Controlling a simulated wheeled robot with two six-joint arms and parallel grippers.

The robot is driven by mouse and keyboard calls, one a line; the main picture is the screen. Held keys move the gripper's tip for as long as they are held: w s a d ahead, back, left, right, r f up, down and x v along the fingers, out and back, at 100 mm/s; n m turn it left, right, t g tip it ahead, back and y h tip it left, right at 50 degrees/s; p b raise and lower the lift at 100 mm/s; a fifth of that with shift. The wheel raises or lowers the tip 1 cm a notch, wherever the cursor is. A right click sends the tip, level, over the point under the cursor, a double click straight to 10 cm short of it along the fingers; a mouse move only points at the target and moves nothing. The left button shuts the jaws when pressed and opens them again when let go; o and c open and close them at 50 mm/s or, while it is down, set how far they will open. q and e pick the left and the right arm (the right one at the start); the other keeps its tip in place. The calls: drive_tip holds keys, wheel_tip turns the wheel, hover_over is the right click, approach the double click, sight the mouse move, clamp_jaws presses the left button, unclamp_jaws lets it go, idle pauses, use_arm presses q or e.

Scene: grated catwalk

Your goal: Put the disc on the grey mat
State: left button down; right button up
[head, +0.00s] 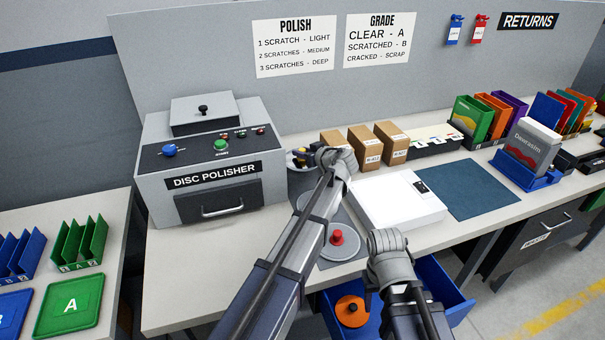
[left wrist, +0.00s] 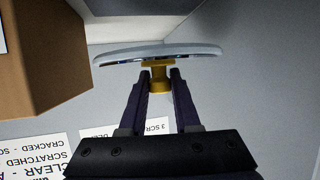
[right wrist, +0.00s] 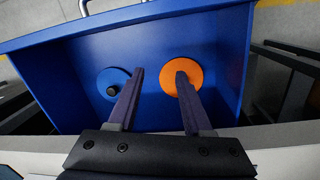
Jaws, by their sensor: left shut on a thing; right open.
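My left gripper (head: 311,156) is shut on the yellow knob (left wrist: 158,82) of a pale, shiny disc (left wrist: 160,53). My right gripper (right wrist: 160,75) is open and empty above the open blue drawer (right wrist: 150,50).
An orange disc (right wrist: 182,68) and a blue disc (right wrist: 113,81) lie in the drawer. The disc polisher (head: 215,160) stands left of the mat. Cardboard boxes (head: 364,147) stand behind, and a white case (head: 398,203) lies to the right. The blue mat (head: 468,189) is clear.

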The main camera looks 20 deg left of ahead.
sight(303, 163)
use_arm(q)
drive_tip(key=shift+f, duration=0.1)
use_arm(e)
drive_tip(key=shift+f, duration=0.1)
use_arm(q)
wheel_tip(303, 163, down, 4)
drive_tip(key=b, duration=0.4)
use_arm(e)
wheel_tip(303, 163, down, 4)
drive_tip(key=shift+f, duration=0.1)
use_arm(q)
drive_tip(key=shift+f, duration=0.1)
drive_tip(key=shift+f+b, duration=0.6)
drive_tip(key=shift+b, duration=0.05)
use_arm(e)
drive_tip(key=shift+f, duration=0.6)
use_arm(q)
drive_tip(key=c, duration=0.6)
unclamp_jaws()
drive_tip(key=shift+r, duration=0.1)
